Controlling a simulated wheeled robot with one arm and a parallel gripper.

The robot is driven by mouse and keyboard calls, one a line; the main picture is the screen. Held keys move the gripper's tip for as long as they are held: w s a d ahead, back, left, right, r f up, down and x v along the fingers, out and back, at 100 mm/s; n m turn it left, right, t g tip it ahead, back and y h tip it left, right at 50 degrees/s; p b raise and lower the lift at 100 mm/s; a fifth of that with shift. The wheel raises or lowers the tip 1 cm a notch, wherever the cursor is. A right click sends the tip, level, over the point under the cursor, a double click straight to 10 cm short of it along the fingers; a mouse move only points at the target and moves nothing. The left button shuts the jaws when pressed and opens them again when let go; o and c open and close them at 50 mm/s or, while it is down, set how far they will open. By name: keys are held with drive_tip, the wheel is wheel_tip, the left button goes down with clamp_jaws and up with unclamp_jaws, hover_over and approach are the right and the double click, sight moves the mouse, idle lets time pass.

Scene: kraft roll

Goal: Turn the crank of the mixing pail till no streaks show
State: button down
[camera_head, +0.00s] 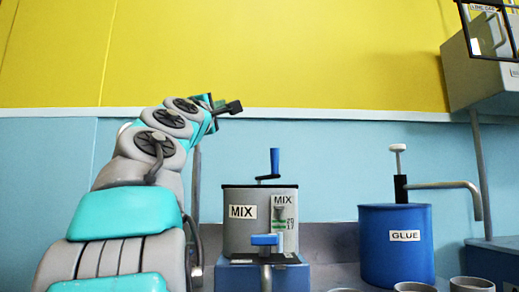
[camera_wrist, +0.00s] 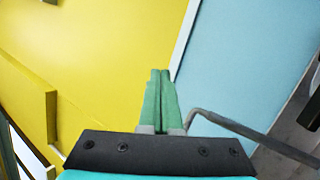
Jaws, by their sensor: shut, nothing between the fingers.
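The mixing pail (camera_head: 240,225) is a grey box-like vessel labelled MIX, standing on a blue base (camera_head: 290,277). Its crank (camera_head: 272,164) has a black arm on top and an upright blue handle. A second MIX label with a small gauge-like strip is on its front right, and a blue tap handle (camera_head: 265,240) is at the front. The inside of the pail is hidden, so I cannot see any streaks. My gripper (camera_head: 234,106) is raised above and to the left of the crank, apart from it. In the wrist view my green fingers (camera_wrist: 160,78) are together and empty.
A blue pot labelled GLUE (camera_head: 396,247) with a pump and a bent spout stands to the right. Several grey cups (camera_head: 472,284) are along the bottom edge. A grey cabinet (camera_head: 475,70) is at upper right. Free air lies between my gripper and the crank.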

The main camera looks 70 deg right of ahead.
drive_tip(key=s+a+f+m+g+y+p, duration=0.1)
drive_tip(key=s+a+f+m+g+y, duration=0.1)
drive_tip(key=a+f+g+y, duration=0.25)
drive_tip(key=s+a+f+m+g+y+p, duration=0.1)
drive_tip(key=s+a+f+m+g+y, duration=0.15)
drive_tip(key=a+f, duration=0.45)
drive_tip(key=s+d+f+h, duration=0.1)
drive_tip(key=s+d, duration=0.4)
drive_tip(key=d, duration=0.8)
drive_tip(key=shift+d+p, duration=0.15)
drive_tip(key=shift+p, duration=0.15)
drive_tip(key=shift+s, duration=0.15)
drive_tip(key=shift+s+d+t, duration=0.15)
drive_tip(key=shift+s+t, duration=0.05)
drive_tip(key=shift+t, duration=0.2)
drive_tip(key=shift+n+p, duration=0.25)
drive_tip(key=shift+p, duration=0.05)
